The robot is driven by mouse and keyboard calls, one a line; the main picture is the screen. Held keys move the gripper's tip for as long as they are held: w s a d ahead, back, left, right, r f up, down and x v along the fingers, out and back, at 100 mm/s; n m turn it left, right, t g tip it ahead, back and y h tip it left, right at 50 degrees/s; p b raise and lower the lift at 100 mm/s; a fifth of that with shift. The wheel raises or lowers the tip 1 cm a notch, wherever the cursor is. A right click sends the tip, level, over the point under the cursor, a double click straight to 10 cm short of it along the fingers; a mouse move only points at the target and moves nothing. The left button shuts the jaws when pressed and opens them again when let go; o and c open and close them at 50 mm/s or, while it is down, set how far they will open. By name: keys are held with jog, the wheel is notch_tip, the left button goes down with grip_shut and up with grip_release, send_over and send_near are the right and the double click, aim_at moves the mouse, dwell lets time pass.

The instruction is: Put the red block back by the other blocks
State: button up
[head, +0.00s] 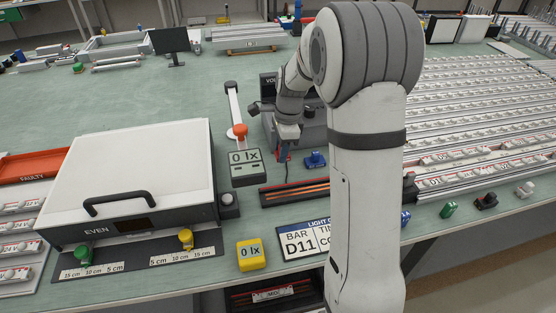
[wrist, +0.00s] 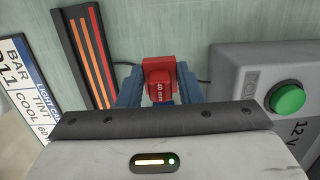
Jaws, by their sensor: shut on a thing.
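My gripper (head: 285,147) is low over the bench in the middle of the head view, partly hidden by my own arm. In the wrist view its two blue fingers (wrist: 158,72) are shut on the red block (wrist: 158,82), one on each side. The red block shows as a small red patch between the fingers in the head view (head: 283,157). Whether it touches the bench is unclear. A small blue block (head: 315,160) stands just right of it. Along the front edge at right are a green block (head: 448,209), a dark block (head: 486,201) and a white block (head: 524,189).
A grey box with a green button (wrist: 288,98) stands close right of the fingers in the wrist view. A dark tray with orange strips (head: 295,191) lies in front. A 0 lx meter (head: 246,167) and orange-topped post (head: 239,131) stand left. Open bench lies behind.

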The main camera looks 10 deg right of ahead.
aim_at(281, 169)
jog(key=shift+s+a+f, duration=0.1)
jog(key=shift+f, duration=2)
jog(key=shift+f, duration=0.2)
jog(key=o, duration=1)
jog(key=shift+r, duration=0.1)
